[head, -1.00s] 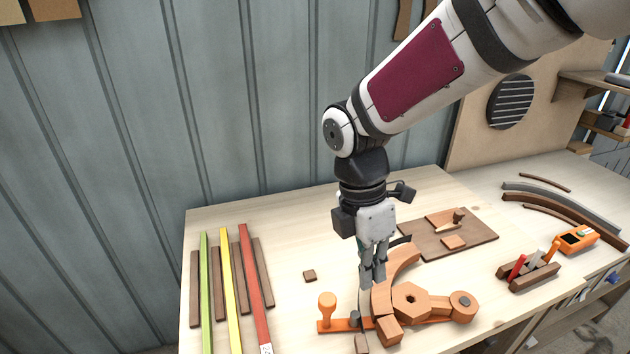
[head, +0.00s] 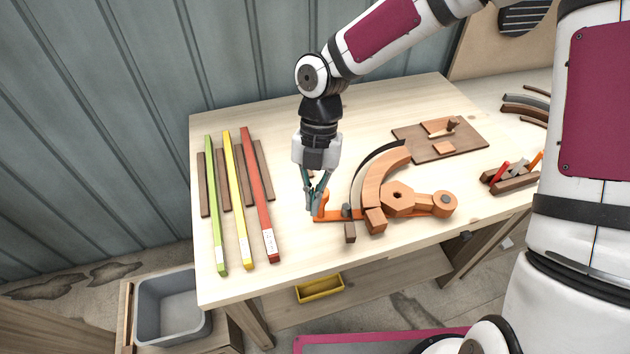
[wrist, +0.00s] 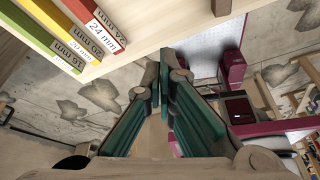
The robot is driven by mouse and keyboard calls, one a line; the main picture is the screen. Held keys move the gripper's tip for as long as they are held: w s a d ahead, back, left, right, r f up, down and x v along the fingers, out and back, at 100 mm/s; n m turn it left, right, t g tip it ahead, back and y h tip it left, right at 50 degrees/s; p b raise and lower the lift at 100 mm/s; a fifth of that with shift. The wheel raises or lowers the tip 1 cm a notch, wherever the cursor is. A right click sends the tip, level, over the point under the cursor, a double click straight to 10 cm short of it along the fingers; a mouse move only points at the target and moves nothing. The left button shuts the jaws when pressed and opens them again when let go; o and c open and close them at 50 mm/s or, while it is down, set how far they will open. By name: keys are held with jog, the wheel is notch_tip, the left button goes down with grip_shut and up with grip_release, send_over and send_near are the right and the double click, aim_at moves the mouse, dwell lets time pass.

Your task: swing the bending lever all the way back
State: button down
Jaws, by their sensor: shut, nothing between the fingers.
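The bending lever (head: 335,215) is an orange bar lying along the front of the bending form, with an upright orange handle (head: 323,201) at its left end. Its right end reaches towards the round pivot (head: 445,202). The curved wooden form (head: 375,183) has a hexagonal piece (head: 398,198) beside it, and a thin dark strip (head: 366,168) curves along its outer left side. My gripper (head: 313,211) points down just left of the handle, overlapping it in the head view; contact cannot be told. In the wrist view my gripper (wrist: 164,66) is shut and empty, and the lever is not visible.
Green, yellow and red strips (head: 258,195) lie on the left of the table, among brown ones. A brown board (head: 410,138) with small pieces is at the back right. A small brown block (head: 350,233) stands before the lever. A grey bin (head: 172,305) is below left.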

jog(key=shift+w+d+f+p, duration=0.15)
jog(key=shift+w+f, duration=0.25)
jog(key=shift+f, duration=0.3)
jog(key=shift+w+d+f+p, duration=0.1)
jog(key=shift+w+f, duration=0.35)
jog(key=shift+f, duration=0.25)
jog(key=shift+w+d+f+p, duration=0.15)
jog(key=shift+w+f, duration=0.25)
jog(key=shift+f, duration=0.3)
jog(key=shift+a, duration=0.1)
